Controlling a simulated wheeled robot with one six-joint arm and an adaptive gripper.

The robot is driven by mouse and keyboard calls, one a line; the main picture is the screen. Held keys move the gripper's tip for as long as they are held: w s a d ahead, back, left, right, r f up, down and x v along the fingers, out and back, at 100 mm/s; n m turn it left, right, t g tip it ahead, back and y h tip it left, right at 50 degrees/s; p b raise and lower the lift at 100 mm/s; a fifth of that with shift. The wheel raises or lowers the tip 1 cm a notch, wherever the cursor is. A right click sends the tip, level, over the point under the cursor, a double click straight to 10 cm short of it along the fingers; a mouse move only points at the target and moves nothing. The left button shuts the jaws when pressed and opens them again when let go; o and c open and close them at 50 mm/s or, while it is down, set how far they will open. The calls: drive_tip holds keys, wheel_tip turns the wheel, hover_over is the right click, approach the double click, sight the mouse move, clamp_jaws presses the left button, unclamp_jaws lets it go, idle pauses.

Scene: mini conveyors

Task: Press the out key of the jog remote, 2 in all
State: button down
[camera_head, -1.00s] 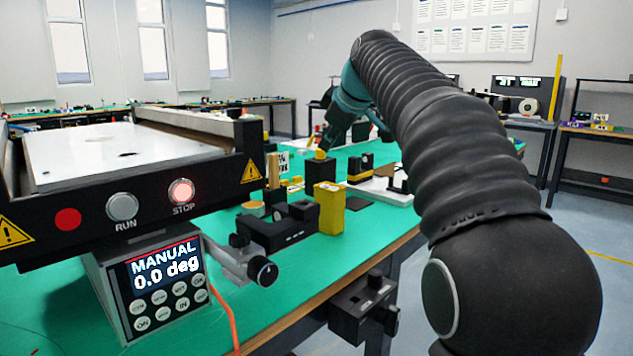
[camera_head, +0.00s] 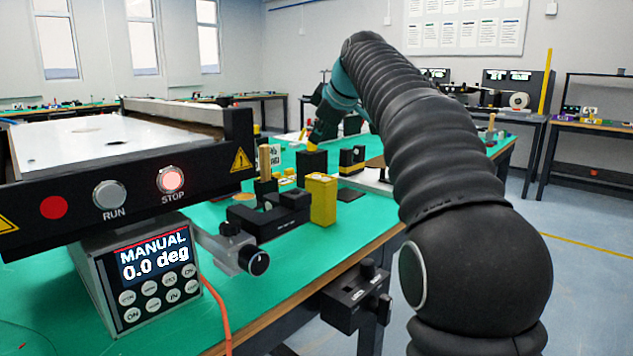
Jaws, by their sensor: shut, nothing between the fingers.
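A grey control box (camera_head: 205,308) with a lit screen reading "MANUAL 0.0 deg" stands under the machine at the left. I cannot tell whether this box is the jog remote. My gripper (camera_head: 314,137) is small and far off, at the end of my arm beyond the yellow block. It is shut and points down by a black block (camera_head: 312,165); I cannot tell whether they touch.
The machine's front panel (camera_head: 140,206) carries RUN and lit STOP buttons. A yellow block (camera_head: 322,201) and a black fixture (camera_head: 268,218) stand on the green bench (camera_head: 275,278). A black knobbed unit (camera_head: 352,303) hangs at its front edge. An orange cable (camera_head: 222,310) runs beside the box.

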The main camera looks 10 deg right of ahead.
sight(318, 177)
drive_tip(key=shift+f+b, duration=2.15)
drive_tip(key=shift+f, duration=0.85)
drive_tip(key=shift+f, duration=0.1)
drive_tip(key=shift+f+b, duration=0.3)
drive_tip(key=shift+f, duration=0.05)
drive_tip(key=shift+f+b, duration=0.3)
drive_tip(key=shift+f, duration=0.15)
drive_tip(key=shift+r+p, duration=0.9)
drive_tip(key=shift+r+p, duration=2.45)
